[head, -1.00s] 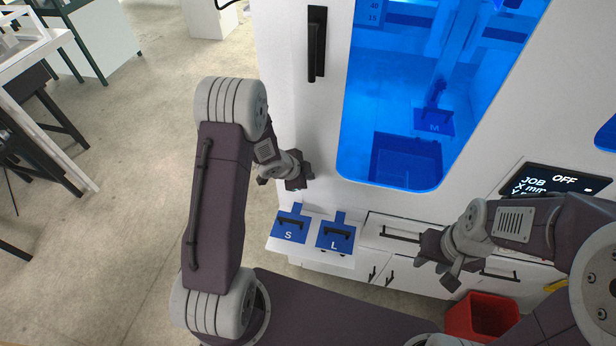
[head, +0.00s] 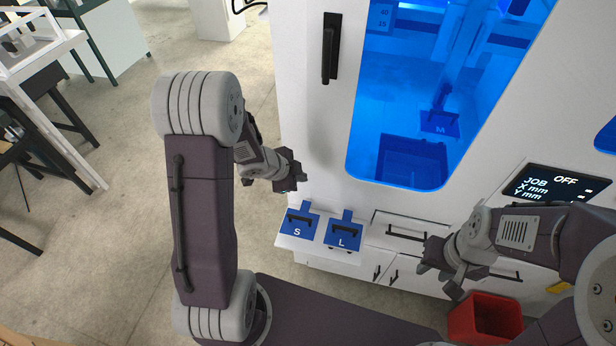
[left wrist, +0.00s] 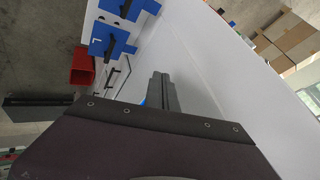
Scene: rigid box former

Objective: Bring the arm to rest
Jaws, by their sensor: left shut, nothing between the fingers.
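My left gripper (head: 294,178) is in front of the white machine's front, left of its blue-lit window, above the plates marked S and L. Its fingers (left wrist: 162,88) show closed together in the left wrist view, with nothing between them. My right gripper (head: 446,280) is at the lower right, in front of the drawers and above the red bin. Its fingers look spread apart and I see nothing in them.
The blue S plate (head: 298,223) and L plate (head: 343,234) sit on a white shelf (head: 290,243). An M plate (head: 439,124) and a blue box (head: 411,163) are inside the lit machine (head: 310,150). A red bin (head: 484,318) stands below. Open floor (head: 110,250) lies left.

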